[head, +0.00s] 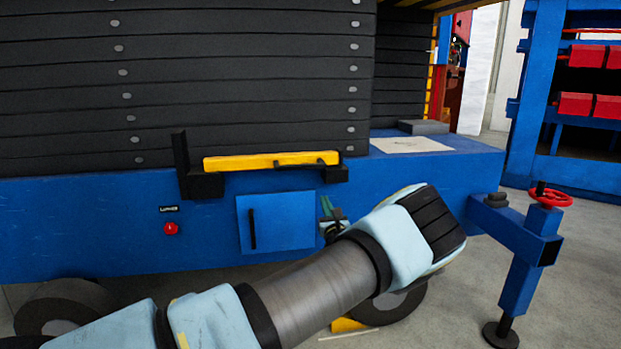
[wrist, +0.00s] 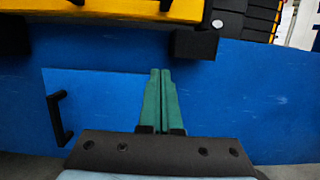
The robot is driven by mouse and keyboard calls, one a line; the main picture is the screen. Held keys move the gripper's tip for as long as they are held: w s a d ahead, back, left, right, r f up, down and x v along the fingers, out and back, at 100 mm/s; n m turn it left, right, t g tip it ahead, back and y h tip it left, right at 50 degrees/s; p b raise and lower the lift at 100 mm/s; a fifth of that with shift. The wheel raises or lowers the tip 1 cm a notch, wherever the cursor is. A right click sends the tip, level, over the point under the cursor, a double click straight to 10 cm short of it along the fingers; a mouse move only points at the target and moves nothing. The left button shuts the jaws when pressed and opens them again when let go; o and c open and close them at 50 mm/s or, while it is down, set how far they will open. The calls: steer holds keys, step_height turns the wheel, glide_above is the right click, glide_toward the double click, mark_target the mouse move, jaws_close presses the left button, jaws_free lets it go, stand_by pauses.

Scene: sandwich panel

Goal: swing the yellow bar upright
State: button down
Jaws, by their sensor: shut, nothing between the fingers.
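The yellow bar (head: 245,162) lies level, across black brackets on the front of the blue base. It has a dark handle (head: 307,158) towards its right end. In the wrist view the yellow bar (wrist: 120,9) crosses the top left, with a black bracket (wrist: 196,44) under its right end. My gripper (wrist: 160,72) has green fingers that are shut together and empty, pointing up towards the bar with a gap of blue panel between. In the head view my gripper (head: 328,207) is small and partly hidden by my arm, below and right of the bar.
A blue door (head: 279,222) with a black handle sits below the bar; a red button (head: 171,228) is to its left. A stack of black slabs (head: 240,80) rises behind the bar. A blue outrigger with a red handwheel (head: 550,198) stands at right.

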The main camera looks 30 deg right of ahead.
steer(key=w+r, duration=0.2)
steer(key=w, duration=0.1)
steer(key=w+d+r+b, duration=0.1)
steer(key=w+r, duration=0.1)
steer(key=w, duration=0.1)
steer(key=w+d+r, duration=0.1)
steer(key=w+r, duration=0.1)
steer(key=w, duration=0.1)
steer(key=shift+w+d+r+b, duration=0.2)
steer(key=shift+d+r+b, duration=0.05)
steer(key=shift+b, duration=0.1)
steer(key=shift+r, duration=0.1)
stand_by(0.3)
